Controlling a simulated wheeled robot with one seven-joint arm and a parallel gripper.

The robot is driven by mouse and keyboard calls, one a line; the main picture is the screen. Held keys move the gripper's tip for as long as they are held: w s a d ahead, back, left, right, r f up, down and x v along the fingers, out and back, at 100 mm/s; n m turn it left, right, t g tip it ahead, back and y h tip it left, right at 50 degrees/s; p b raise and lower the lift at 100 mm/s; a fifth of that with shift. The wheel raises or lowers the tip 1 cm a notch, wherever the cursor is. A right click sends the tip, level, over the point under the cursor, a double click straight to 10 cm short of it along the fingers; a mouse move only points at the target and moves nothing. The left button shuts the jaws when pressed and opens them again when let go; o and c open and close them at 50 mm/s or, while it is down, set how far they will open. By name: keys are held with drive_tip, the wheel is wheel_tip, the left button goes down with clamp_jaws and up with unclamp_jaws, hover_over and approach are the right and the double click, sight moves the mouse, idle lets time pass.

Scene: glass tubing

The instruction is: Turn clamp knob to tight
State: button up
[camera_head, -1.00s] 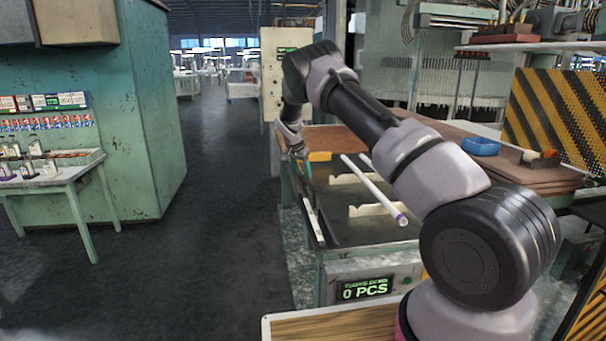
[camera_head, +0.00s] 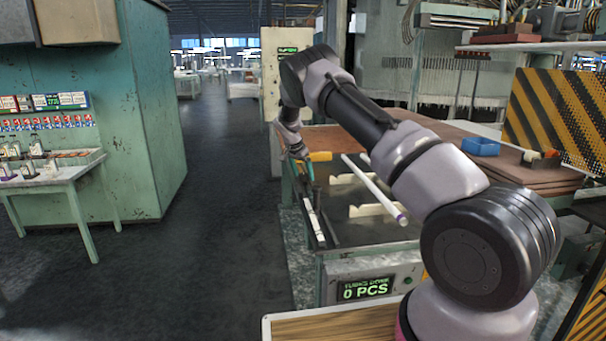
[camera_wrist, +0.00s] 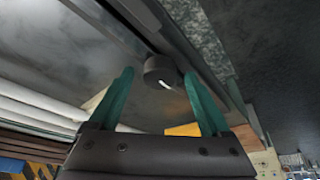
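The clamp knob (camera_wrist: 161,71) is a dark round knob with a white mark on its face, seen in the wrist view by the edge of the metal table. My gripper (camera_wrist: 158,84) has its two green fingers spread, one on each side of the knob in the picture. Dark space shows between the knob and each finger, and I cannot tell how far the tips are from it in depth. In the head view my gripper (camera_head: 308,182) is low over the far left of the work table (camera_head: 370,228). The knob cannot be made out there.
A white glass tube (camera_head: 375,190) with a purple end lies across pale notched supports (camera_head: 372,210) on the table. An orange block (camera_head: 320,156) is close beside my gripper. The floor aisle at left is clear.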

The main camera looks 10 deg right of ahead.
drive_tip(key=shift+r, duration=0.15)
drive_tip(key=v, duration=1)
drive_tip(key=shift+r, duration=0.2)
drive_tip(key=shift+s+a, duration=0.1)
drive_tip(key=shift+a, duration=0.05)
drive_tip(key=s+d+r+y, duration=0.1)
drive_tip(key=s+d+r, duration=0.2)
drive_tip(key=s+r, duration=0.45)
drive_tip(key=s+d+r+n+t+y, duration=0.1)
drive_tip(key=s+d+r+y, duration=0.15)
drive_tip(key=s+r, duration=0.5)
drive_tip(key=s+d+r+y, duration=0.1)
drive_tip(key=s+d+r, duration=0.3)
drive_tip(key=s+r, duration=0.35)
drive_tip(key=s+r+n+t, duration=0.2)
drive_tip(key=s+n+t, duration=0.1)
drive_tip(key=s, duration=2.4)
drive_tip(key=shift+s+n+y, duration=0.2)
drive_tip(key=shift+n+y, duration=0.15)
drive_tip(key=shift+n, duration=0.15)
